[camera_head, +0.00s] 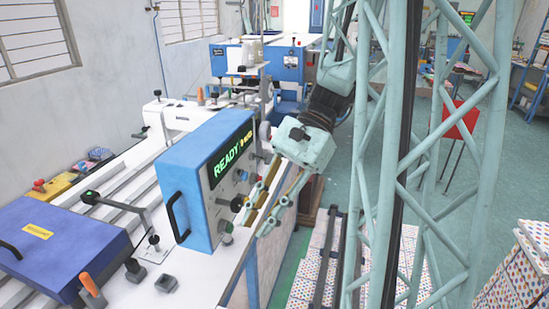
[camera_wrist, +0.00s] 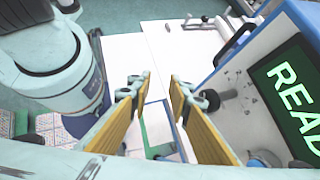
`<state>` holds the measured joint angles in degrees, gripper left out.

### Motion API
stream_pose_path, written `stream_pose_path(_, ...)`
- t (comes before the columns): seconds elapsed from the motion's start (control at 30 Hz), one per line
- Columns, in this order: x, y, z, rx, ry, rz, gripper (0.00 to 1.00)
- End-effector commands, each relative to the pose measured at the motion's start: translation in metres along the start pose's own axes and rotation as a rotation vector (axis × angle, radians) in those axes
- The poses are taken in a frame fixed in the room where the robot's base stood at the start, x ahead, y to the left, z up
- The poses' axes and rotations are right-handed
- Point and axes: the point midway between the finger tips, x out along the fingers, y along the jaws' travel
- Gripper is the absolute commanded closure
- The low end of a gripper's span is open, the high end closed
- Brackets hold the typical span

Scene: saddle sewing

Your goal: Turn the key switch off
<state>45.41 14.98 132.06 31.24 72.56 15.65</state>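A blue control box (camera_head: 185,165) stands on the white bench and shows green READY text on its panel. Several knobs and buttons sit below the display. A dark knob (camera_head: 237,204) sticks out low on the panel; a dark knob (camera_wrist: 214,98) also shows in the wrist view, beside the right finger. I cannot tell for certain which control is the key switch. My gripper (camera_head: 252,222) is in front of the panel. In the wrist view my gripper (camera_wrist: 159,86) is open, with yellow-padded fingers apart and nothing between them.
A dark blue box (camera_head: 60,245) with a yellow label stands at the lower left. A lever (camera_head: 120,207) and an orange-handled switch (camera_head: 92,286) are near it. Blue machines (camera_head: 287,65) stand at the back.

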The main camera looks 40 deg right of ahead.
Motion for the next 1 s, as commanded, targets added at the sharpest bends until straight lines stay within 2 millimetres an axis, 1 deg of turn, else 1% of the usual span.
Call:
stream_pose_path(0.03, -0.005, 0.001, -0.003, 0.035, -0.009, -0.012, 0.82)
stream_pose_path(0.27, -0.012, -0.006, -0.021, 0.182, -0.08, -0.085, 0.82)
stream_pose_path(0.57, -0.029, -0.013, -0.048, 0.384, -0.184, -0.188, 0.82)
stream_pose_path(0.77, -0.046, -0.022, -0.063, 0.539, -0.297, -0.283, 0.82)
stream_pose_path(1.0, -0.075, -0.032, -0.087, 0.726, -0.454, -0.407, 0.82)
